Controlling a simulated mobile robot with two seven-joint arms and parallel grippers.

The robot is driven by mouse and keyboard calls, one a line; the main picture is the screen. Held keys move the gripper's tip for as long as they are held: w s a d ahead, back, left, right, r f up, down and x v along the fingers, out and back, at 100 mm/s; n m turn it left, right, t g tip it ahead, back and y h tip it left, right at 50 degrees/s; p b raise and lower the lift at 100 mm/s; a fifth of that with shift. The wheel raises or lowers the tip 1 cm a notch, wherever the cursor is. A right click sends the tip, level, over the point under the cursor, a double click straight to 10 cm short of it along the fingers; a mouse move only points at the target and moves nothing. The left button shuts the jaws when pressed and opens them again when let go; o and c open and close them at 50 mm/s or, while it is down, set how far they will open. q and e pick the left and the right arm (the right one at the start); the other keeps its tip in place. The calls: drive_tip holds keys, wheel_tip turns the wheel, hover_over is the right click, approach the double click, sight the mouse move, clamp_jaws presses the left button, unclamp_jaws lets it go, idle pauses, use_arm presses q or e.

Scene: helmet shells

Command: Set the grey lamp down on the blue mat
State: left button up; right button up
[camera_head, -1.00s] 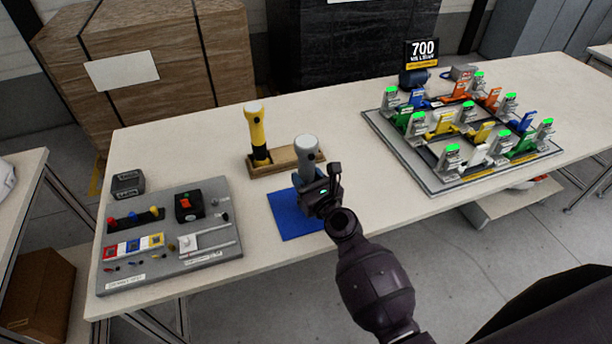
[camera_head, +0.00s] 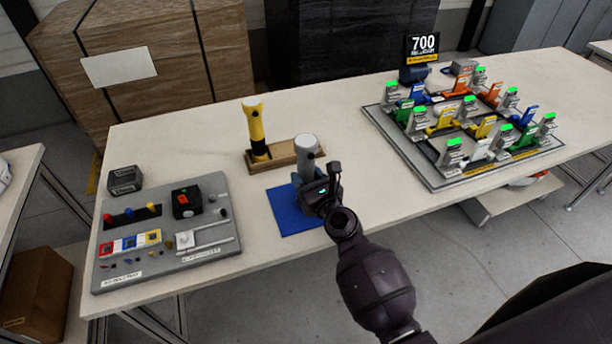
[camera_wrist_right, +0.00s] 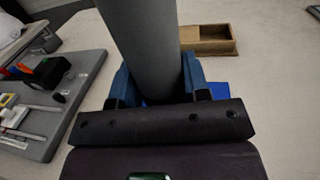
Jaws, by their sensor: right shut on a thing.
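The grey lamp (camera_head: 307,150) is upright in my right gripper (camera_head: 312,186), over the right part of the blue mat (camera_head: 290,219). In the right wrist view the lamp's grey body (camera_wrist_right: 146,45) stands between the two blue fingers, which are shut on it. The lamp's lower end is hidden by the gripper, so I cannot tell if it touches the mat. A strip of the blue mat (camera_wrist_right: 219,90) shows beside the right finger. My left gripper is not in view.
A yellow lamp (camera_head: 254,128) stands in a wooden holder (camera_head: 284,156) just behind the mat. A grey board with small parts (camera_head: 215,252) lies left of the mat. A large tray with several coloured parts (camera_head: 437,182) lies to the right. The table between mat and tray is clear.

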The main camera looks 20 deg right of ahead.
drive_tip(key=shift+f, duration=0.25)
drive_tip(key=o, duration=1.1)
drive_tip(key=shift+s, duration=0.15)
drive_tip(key=s, duration=0.3)
drive_tip(key=s+d, duration=0.1)
drive_tip(key=s, duration=0.3)
drive_tip(key=s+d+b, duration=0.1)
drive_tip(key=s, duration=0.2)
drive_tip(key=shift+s, duration=0.15)
drive_tip(key=s+d+f+n+g+h, duration=0.1)
drive_tip(key=s+d+f+n+g, duration=0.1)
drive_tip(key=n, duration=0.9)
drive_tip(key=s+d+f+n+g+h, duration=0.1)
drive_tip(key=s+d+f+n+g, duration=0.1)
drive_tip(key=s+f+n, duration=0.4)
drive_tip(key=s+d+f+n+g+h, duration=0.1)
drive_tip(key=s+d+f+n, duration=0.3)
drive_tip(key=n, duration=1.3)
drive_tip(key=shift+s+d+f+n+g+h, duration=0.1)
drive_tip(key=shift+s+n+g, duration=0.1)
drive_tip(key=shift+s, duration=0.6)
drive_tip(key=shift+s+d+f+n+g+h, duration=0.1)
drive_tip(key=shift+s+d+f+g, duration=0.1)
drive_tip(key=shift+s, duration=0.55)
drive_tip(key=shift+s+d+f+n+g+h, duration=0.1)
drive_tip(key=shift+s+g, duration=0.1)
drive_tip(key=shift+s, duration=0.6)
